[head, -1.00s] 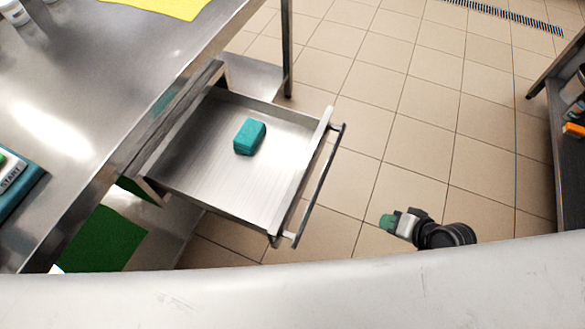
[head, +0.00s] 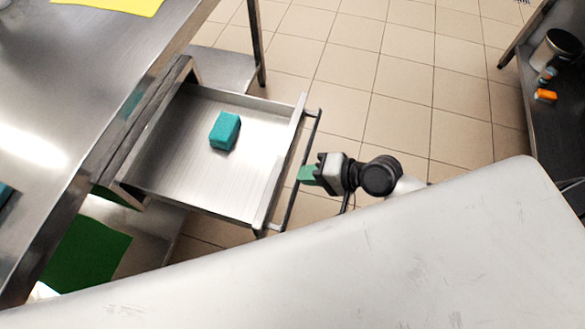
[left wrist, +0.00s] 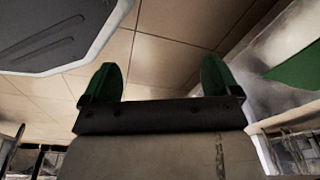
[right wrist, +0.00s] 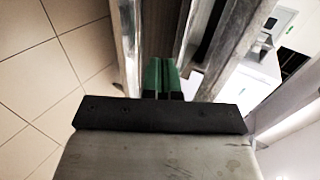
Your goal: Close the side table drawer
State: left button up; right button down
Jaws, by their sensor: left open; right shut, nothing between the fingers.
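The side table drawer (head: 190,178) is pulled well out from under the steel table in the head view. A teal sponge-like block (head: 225,130) lies inside it. Its bar handle (head: 291,185) runs along the drawer front. My right gripper (head: 306,175) is shut and empty, its green fingertips close beside the handle; I cannot tell whether they touch. In the right wrist view the shut fingers (right wrist: 160,76) point at metal bars of the drawer front. My left gripper (left wrist: 160,85) is open and empty in the left wrist view; it is not visible in the head view.
The steel table top (head: 70,90) is at the left, with a yellow sheet (head: 115,4) on it. A green sheet (head: 88,258) lies on the lower shelf. A dark shelf (head: 545,115) with small items stands at the right. Tiled floor (head: 400,80) is open between.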

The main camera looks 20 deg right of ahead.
pick_arm(q)
jog(key=shift+s+f, duration=0.1)
pick_arm(e)
jog(key=shift+w+a, duration=0.5)
jog(key=shift+a, duration=0.25)
jog(key=shift+w+a, duration=0.5)
jog(key=shift+a, duration=0.25)
jog(key=shift+r, duration=0.1)
